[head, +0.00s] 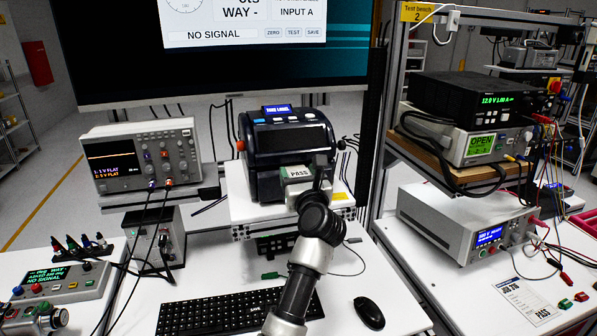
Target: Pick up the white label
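The white label (299,172), with a green band and the word PASS, sits at the front of the black label printer (265,150). The printer's small blue screen reads TAKE LABEL. My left arm rises from the bottom middle, and its dark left gripper (319,172) is in front of the printer, close to the label's right side. The fingers are small and dark against the printer, so I cannot tell whether they are open or touch the label. My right gripper is not in view.
The printer stands on a white raised platform (240,208). An oscilloscope (143,158) is at left and a large monitor (220,60) behind. A keyboard (225,312) and mouse (369,313) lie in front. A rack (377,150) with instruments stands at right.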

